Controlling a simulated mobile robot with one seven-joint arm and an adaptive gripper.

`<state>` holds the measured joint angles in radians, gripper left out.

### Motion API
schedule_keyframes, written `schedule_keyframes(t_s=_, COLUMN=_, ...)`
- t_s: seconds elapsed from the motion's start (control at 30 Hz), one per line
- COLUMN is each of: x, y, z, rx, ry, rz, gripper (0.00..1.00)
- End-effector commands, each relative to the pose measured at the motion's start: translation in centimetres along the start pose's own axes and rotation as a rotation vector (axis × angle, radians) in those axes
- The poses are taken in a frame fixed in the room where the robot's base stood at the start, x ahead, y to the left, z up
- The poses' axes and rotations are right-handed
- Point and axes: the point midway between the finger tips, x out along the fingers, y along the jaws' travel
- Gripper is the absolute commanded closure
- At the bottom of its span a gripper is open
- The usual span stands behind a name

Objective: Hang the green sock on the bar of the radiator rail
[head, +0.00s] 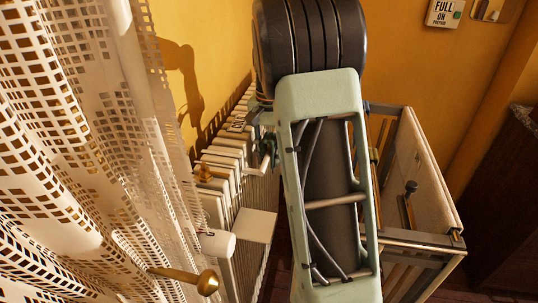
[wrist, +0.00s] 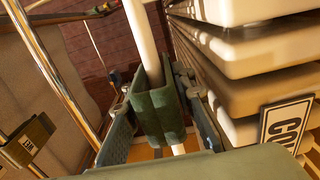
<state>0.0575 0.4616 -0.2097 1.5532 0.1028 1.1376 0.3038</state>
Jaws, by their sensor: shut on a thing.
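The green sock (wrist: 158,108) is between the two jaws of my gripper (wrist: 150,82) in the wrist view. It looks like a folded, stiff dark-green piece around a pale bar (wrist: 141,32). The bar runs from the top of the wrist view, behind the sock, and out below it. My gripper is shut on the sock, one jaw on each side. Whether the sock's weight rests on the bar cannot be told. In the head view my arm hides most of the gripper and sock; a short pale bar (head: 261,163) shows beside the radiator (head: 215,190).
The white radiator fins (wrist: 250,60) stand close on the right in the wrist view, with a lettered sign (wrist: 288,124). A metal-framed rack (head: 425,170) stands right of my arm in the head view.

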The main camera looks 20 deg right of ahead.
Motion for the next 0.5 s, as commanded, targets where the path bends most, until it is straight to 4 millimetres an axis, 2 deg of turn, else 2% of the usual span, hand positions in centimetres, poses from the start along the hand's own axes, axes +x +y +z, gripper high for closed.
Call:
schedule_keyframes(t_s=0.27, x=0.2, y=0.0, z=0.0, rx=0.0, ry=0.0, rz=0.0, gripper=1.0)
schedule_keyframes(t_s=0.5, x=1.4, y=0.0, z=0.0, rx=0.0, ry=0.0, rz=0.0, gripper=1.0)
